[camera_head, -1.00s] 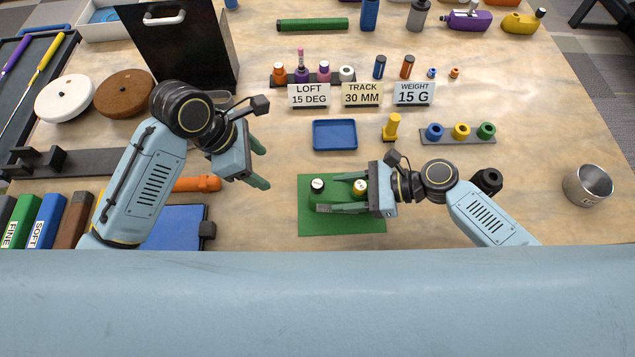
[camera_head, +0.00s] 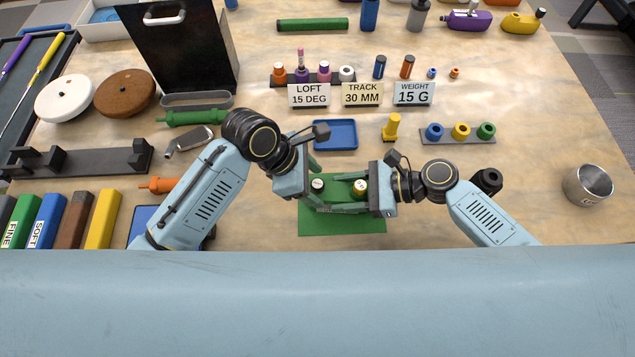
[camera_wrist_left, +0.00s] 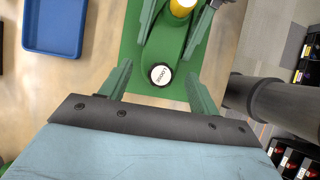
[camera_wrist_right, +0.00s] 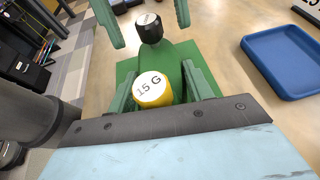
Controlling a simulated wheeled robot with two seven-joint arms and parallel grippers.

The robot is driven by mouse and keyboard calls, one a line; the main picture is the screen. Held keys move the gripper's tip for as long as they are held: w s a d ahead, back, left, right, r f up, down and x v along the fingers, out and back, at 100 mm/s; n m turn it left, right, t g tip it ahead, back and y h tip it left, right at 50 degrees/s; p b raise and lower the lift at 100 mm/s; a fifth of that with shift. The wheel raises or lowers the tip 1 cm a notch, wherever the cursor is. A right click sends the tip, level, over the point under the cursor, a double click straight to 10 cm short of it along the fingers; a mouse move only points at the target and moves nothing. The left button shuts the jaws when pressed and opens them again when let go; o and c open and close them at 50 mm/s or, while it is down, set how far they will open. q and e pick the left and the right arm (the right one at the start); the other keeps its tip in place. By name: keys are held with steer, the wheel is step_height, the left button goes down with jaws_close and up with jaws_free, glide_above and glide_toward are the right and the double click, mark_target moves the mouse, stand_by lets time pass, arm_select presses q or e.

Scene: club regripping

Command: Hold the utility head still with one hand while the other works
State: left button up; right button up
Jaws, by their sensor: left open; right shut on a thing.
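The green utility head (camera_wrist_right: 178,62) lies on the green mat (camera_head: 340,226), blending into its colour. A black cap marked LOOSE (camera_wrist_left: 160,76) stands on its left end in the head view, and a yellow 15 G weight (camera_wrist_right: 152,90) on its right end. My right gripper (camera_head: 336,193) comes from the right and is shut on the head, its fingers along both sides. My left gripper (camera_wrist_left: 160,80) comes from the left and is open. Its fingers stand on either side of the cap end, with gaps visible in its wrist view.
A blue tray (camera_head: 335,135) and a yellow upright piece (camera_head: 391,127) stand behind the mat. Label cards (camera_head: 362,94) stand farther back. A metal cup (camera_head: 588,185) stands at the right. Coloured blocks (camera_head: 70,220) line the front left. The wood between mat and cup is mostly clear.

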arm_select(q)
steer(key=shift+x, duration=0.95)
steer(key=shift+c, duration=0.3)
